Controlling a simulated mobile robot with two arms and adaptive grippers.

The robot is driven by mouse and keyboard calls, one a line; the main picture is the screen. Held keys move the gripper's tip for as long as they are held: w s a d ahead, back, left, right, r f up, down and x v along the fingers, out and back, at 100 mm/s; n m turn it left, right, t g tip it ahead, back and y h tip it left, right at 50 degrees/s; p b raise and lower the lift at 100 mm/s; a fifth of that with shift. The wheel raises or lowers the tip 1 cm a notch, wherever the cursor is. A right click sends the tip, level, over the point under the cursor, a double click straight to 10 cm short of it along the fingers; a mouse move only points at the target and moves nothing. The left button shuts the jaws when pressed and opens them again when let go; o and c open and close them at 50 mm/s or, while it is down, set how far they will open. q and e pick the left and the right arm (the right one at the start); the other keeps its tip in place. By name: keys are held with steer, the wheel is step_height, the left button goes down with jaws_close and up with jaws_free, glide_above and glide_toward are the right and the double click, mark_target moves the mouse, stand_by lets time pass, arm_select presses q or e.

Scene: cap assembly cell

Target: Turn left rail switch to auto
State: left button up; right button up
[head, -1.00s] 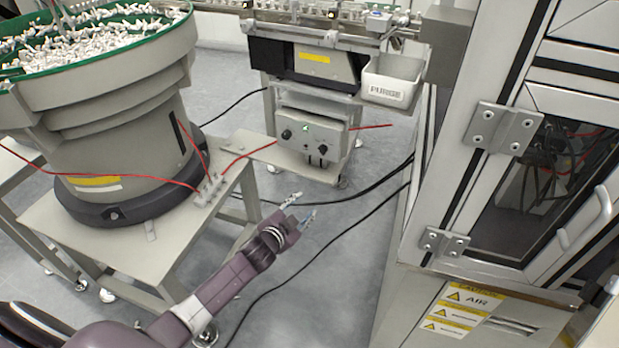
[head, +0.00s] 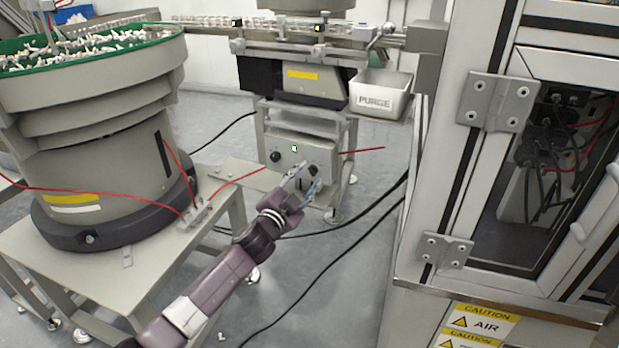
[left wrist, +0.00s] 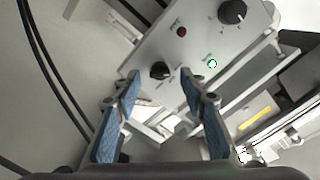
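A grey control box (head: 296,160) under the rail feeder carries two black rotary knobs and a lit green lamp (head: 294,148). One knob (head: 275,157) is at its left; it appears at the upper right of the left wrist view (left wrist: 232,12). The other knob (head: 313,170) is at its right; in the left wrist view it lies between the fingertips (left wrist: 160,70). My left gripper (head: 309,180) is open and empty in front of the box's right part, its blue-padded fingers (left wrist: 160,79) spread. Contact cannot be told. Labels and switch settings are unreadable. My right gripper is not in view.
A bowl feeder (head: 95,125) on a table (head: 150,262) stands left. A white PURGE bin (head: 381,102) hangs right of the feeder. A framed cabinet (head: 465,150) closes off the right side. A red cable (head: 235,187) leads towards the box; black cables lie on the floor.

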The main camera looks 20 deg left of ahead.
arm_select(q)
steer(key=shift+w+d, duration=0.1)
steer(key=shift+w, duration=0.9)
steer(key=shift+c, duration=0.7)
jaws_close()
